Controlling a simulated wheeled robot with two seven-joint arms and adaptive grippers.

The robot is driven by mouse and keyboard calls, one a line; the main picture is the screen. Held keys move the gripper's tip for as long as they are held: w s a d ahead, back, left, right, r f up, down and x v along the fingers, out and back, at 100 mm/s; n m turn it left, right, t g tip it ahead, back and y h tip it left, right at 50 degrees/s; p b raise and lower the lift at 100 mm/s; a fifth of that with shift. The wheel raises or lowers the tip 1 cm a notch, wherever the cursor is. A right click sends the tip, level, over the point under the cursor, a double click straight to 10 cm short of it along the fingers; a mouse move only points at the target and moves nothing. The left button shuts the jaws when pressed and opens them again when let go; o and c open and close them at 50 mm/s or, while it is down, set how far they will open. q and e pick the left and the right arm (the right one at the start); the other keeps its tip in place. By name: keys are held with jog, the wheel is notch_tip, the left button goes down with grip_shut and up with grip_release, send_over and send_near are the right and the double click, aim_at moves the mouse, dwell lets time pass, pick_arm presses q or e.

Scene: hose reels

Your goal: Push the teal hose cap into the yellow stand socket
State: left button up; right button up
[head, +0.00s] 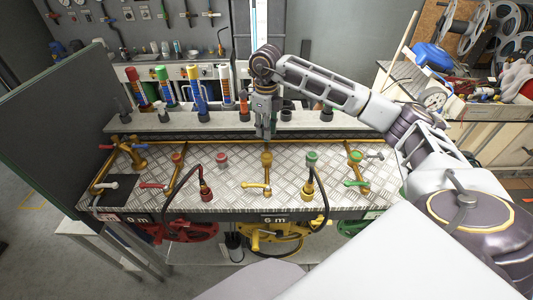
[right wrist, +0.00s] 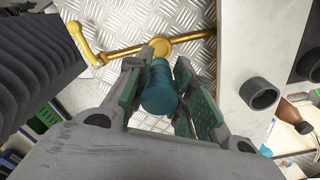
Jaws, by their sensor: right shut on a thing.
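My right gripper (head: 264,132) hangs pointing down over the metal-plated bench, a little above the yellow stand socket (head: 267,158). In the right wrist view the fingers of my right gripper (right wrist: 158,92) are shut around the teal hose cap (right wrist: 159,88), one finger on each side. The cap's far end overlaps the round yellow socket top (right wrist: 160,46) in that view; I cannot tell whether they touch. The cap is hidden by the fingers in the head view. My left gripper is not in view.
A shelf with colored bottles (head: 197,90) stands behind. A dark cup (right wrist: 259,93) shows in the wrist view.

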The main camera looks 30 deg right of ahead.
jog(key=shift+f+p, duration=0.35)
jog(key=shift+f, duration=2.35)
jog(key=shift+f+p, duration=0.3)
jog(key=shift+f, duration=1.6)
jog(key=shift+f, duration=0.2)
jog(key=o, duration=1)
jog(key=shift+r, duration=0.2)
